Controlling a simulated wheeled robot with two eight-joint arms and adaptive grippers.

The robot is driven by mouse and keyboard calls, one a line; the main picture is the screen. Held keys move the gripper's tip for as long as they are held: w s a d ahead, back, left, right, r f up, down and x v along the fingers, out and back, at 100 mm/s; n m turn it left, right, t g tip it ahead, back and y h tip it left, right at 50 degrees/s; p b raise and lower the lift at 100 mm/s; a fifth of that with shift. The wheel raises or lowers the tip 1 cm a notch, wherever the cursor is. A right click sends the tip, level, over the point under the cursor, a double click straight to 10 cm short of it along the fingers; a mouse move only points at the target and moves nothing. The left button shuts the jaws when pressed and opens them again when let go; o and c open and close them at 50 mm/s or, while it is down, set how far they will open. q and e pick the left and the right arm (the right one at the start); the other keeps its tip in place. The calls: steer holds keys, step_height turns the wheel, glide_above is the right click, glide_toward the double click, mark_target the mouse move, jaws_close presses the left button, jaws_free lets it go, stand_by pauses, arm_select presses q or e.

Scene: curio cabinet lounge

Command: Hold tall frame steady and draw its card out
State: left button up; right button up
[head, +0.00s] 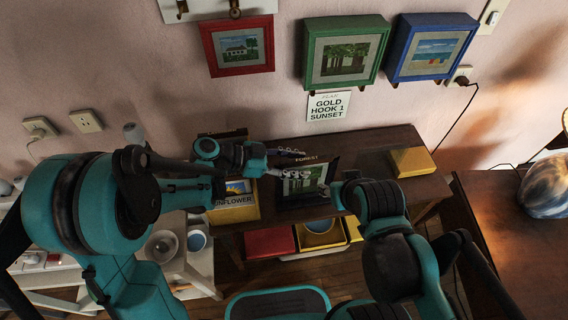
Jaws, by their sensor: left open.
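A dark, tall frame (317,172) with a forest picture stands on the brown wooden cabinet (372,149). The word "FOREST" shows at its top edge, and more small lettering is behind it.
A yellow sunflower frame (233,214) stands left of the tall frame. A yellow block (412,162) lies at the cabinet's right. Red (270,242) and yellow-blue (320,234) bins sit below. Red, green and blue frames hang above a sign (328,106) reading "GOLD HOOK 1 SUNSET".

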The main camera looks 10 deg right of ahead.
arm_select(q)
steer(key=shift+d+f, duration=0.1)
steer(key=shift+d, duration=0.2)
jaws_close()
steer(key=c, duration=0.7)
jaws_free()
jaws_close()
steer(key=shift+s+a+f, duration=0.1)
steer(key=shift+f, duration=0.05)
stand_by(0.6)
